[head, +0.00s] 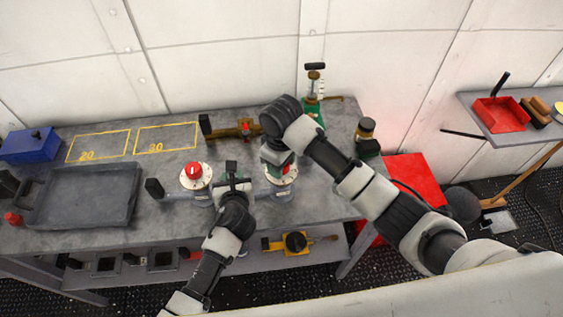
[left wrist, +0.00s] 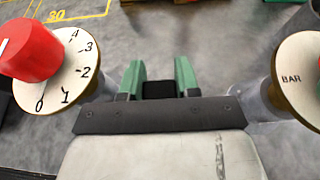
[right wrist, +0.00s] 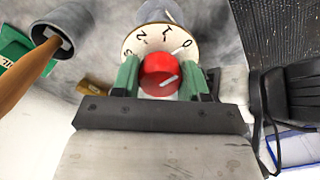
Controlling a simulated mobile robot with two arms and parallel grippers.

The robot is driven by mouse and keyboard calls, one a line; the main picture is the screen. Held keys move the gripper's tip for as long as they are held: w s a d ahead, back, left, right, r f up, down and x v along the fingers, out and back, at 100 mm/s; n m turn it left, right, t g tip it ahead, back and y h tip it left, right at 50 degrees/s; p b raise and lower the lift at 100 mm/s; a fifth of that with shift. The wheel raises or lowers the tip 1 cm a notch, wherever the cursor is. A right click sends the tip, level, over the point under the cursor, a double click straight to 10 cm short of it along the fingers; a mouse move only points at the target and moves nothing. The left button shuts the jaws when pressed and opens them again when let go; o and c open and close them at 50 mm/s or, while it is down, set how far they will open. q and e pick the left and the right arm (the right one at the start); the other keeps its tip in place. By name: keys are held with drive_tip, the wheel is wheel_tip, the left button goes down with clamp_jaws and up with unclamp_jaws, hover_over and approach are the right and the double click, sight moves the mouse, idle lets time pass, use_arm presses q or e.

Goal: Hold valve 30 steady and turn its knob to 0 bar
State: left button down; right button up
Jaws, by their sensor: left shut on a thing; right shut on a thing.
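Two round white dials stand side by side on the bench, the left dial (head: 196,177) and the right dial (head: 283,179). The left dial has a free red knob (left wrist: 28,50). My left gripper (left wrist: 160,90) is shut on a black grip block (left wrist: 159,89) between the dials. My right gripper (right wrist: 168,78) is shut on the red knob (right wrist: 159,72) of the right dial, which mostly hides it in the head view. Its white mark points to the right, on the 0 side of the scale; the exact reading is unclear. No number 30 shows on either valve.
Yellow outlines marked 20 (head: 98,146) and 30 (head: 167,138) lie empty at the back left. A grey tray (head: 85,195) is at the left. A brass valve (head: 235,129) and a green bottle-like item (head: 312,108) stand behind. A dark fitting (head: 367,137) is at the right.

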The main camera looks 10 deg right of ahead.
drive_tip(key=o, duration=0.9)
drive_tip(key=shift+o, duration=0.2)
wheel_tip(320, 180, up, 12)
use_arm(q)
drive_tip(key=c, duration=0.7)
unclamp_jaws()
drive_tip(key=shift+s, duration=0.1)
